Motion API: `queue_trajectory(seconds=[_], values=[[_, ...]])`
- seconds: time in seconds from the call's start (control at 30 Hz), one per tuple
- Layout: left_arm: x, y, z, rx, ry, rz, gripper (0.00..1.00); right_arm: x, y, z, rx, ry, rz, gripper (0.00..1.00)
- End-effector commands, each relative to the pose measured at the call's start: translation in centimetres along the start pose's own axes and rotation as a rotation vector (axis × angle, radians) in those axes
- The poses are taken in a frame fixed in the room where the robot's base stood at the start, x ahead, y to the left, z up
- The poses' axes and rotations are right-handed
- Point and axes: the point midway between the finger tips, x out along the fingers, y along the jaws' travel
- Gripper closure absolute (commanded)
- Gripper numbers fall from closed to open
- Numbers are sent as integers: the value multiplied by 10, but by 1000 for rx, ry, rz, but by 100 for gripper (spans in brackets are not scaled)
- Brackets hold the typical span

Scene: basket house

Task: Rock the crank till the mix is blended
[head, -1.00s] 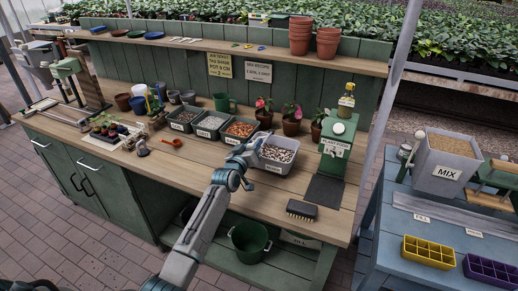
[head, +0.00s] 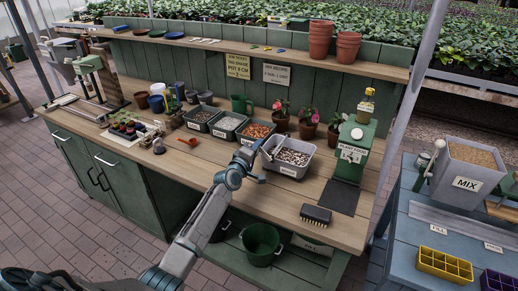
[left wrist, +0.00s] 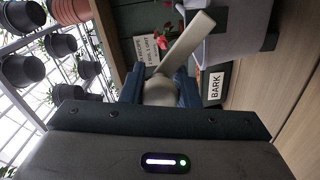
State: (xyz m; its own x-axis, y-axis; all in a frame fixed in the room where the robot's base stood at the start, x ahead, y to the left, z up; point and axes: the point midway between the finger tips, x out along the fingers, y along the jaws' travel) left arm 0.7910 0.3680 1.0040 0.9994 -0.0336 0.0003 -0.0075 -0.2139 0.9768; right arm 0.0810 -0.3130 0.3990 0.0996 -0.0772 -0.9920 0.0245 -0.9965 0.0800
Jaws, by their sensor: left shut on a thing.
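The grey mix hopper (head: 466,177), labelled MIX, stands on the blue table at the right with brown mix inside. Its crank (head: 423,168) is on the hopper's left side. My left gripper (head: 256,167) is over the wooden bench, beside a grey bin (head: 291,160) of pale and dark chips, well left of the hopper. In the left wrist view its blue fingers (left wrist: 160,90) are shut on a pale handle (left wrist: 185,48) with a rounded part and a flat bar. The handle's far end is partly hidden. My right gripper is not in view.
A green plant food dispenser (head: 354,152) and a black brush (head: 315,214) are on the bench right of the gripper. Several bins and flower pots stand behind it. Yellow (head: 444,264) and purple trays sit at the blue table's front. A gap separates the tables.

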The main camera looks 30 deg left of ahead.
Motion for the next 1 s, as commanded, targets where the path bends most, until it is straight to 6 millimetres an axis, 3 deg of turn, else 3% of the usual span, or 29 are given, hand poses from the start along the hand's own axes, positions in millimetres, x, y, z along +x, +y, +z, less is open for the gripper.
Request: queue_trajectory(seconds=[0.03,0.2,0.87,0.9,1.0], values=[[-2,-9,3,-30,-6,-12,100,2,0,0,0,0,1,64],[-2,-13,1,-104,-6,-12,100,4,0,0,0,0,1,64],[-1,-14,0,-159,-6,-10,100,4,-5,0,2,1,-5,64],[-1,-13,0,-158,-6,-9,66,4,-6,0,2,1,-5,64],[-1,-12,-1,-157,-4,-7,50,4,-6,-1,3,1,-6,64]])
